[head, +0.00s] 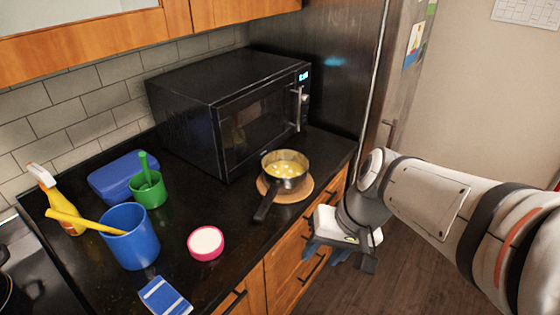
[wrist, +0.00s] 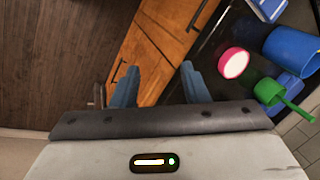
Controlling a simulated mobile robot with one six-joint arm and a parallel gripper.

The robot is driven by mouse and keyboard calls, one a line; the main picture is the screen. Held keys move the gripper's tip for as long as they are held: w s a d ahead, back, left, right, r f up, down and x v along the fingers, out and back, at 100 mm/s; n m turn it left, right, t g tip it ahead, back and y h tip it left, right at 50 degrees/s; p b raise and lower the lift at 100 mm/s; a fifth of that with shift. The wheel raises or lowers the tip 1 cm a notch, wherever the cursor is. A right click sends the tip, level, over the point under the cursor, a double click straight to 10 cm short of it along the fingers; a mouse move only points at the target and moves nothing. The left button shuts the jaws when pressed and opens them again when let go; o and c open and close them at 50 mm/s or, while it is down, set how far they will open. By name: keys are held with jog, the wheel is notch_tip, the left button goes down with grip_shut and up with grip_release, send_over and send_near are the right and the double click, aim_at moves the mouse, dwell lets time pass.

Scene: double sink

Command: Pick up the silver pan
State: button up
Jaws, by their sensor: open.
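The silver pan (head: 284,172) stands upright on a round wooden board (head: 295,191) on the black counter, in front of the microwave. It holds pale yellow pieces, and its dark handle (head: 266,204) points to the lower left of the head view. My gripper (head: 342,255) hangs beyond the counter's front edge, to the right of and lower than the pan, apart from it. In the wrist view my gripper's two blue fingers (wrist: 157,84) are spread with nothing between them. The pan is not visible in the wrist view.
A black microwave (head: 230,110) stands behind the pan. A blue cup (head: 129,237), a green cup (head: 149,189), a pink-rimmed round container (head: 206,243), a blue box (head: 115,177) and a yellow spray bottle (head: 60,203) stand to the left. A tall fridge (head: 330,65) stands right of the microwave.

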jog(key=w+a+f+m+g+y+b, duration=0.1)
jog(key=w+a+f+y+b, duration=0.25)
jog(key=a+f, duration=0.2)
jog(key=m+t+y+b, duration=0.6)
jog(key=t+y+b, duration=0.2)
jog(key=t+b, duration=0.1)
send_near(274, 198)
jog(key=x, duration=0.4)
jog(key=p+x, duration=0.1)
jog(key=x, duration=0.6)
jog(key=shift+w+f+p, duration=0.1)
jog(key=shift+w+p, duration=0.05)
jog(key=shift+p, duration=0.25)
jog(key=shift+c, duration=0.3)
grip_shut()
